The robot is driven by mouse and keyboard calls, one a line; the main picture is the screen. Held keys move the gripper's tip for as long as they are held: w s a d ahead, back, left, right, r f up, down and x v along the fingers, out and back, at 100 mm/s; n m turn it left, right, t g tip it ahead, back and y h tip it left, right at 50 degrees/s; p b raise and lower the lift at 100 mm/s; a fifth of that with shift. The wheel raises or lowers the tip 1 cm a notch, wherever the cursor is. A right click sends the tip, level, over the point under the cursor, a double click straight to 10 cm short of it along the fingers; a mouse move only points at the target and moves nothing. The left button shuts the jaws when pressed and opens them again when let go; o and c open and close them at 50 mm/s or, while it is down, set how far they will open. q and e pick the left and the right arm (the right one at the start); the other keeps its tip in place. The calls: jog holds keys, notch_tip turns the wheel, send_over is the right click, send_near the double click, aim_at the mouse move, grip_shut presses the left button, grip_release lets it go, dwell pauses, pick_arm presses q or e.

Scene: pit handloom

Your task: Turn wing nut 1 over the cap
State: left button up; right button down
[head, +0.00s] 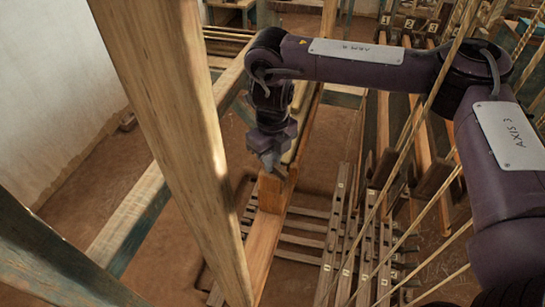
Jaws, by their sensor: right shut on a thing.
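My right gripper (272,163) points down at the top of a short wooden block (271,193) on a long wooden beam (264,245), in the middle of the head view. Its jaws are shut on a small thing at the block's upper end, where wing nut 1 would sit. The nut itself is too small and too covered by the fingers to make out. I cannot tell for sure which wooden part is the cap. My left gripper is out of view.
A thick wooden post (178,130) stands close in front, left of my right gripper. Taut ropes (440,90) cross the right side. Numbered slats (345,245) lie low to the right of the beam. A pale wall (55,90) is at left.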

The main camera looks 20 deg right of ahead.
jog(key=shift+r+m+p, duration=0.2)
jog(key=shift+m+p, duration=0.5)
jog(key=shift+m, duration=0.4)
jog(key=m+p, duration=0.2)
jog(key=m, duration=0.2)
jog(key=shift+p, duration=0.35)
jog(key=m+p, duration=0.1)
jog(key=m, duration=0.1)
jog(key=shift+m, duration=0.4)
jog(key=shift+f+m, duration=0.1)
jog(key=shift+m, duration=1)
jog(key=shift+w, duration=0.1)
jog(key=c, duration=1.5)
grip_release()
jog(key=shift+o, duration=0.2)
jog(key=shift+r+b, duration=0.35)
jog(key=shift+r, duration=3.5)
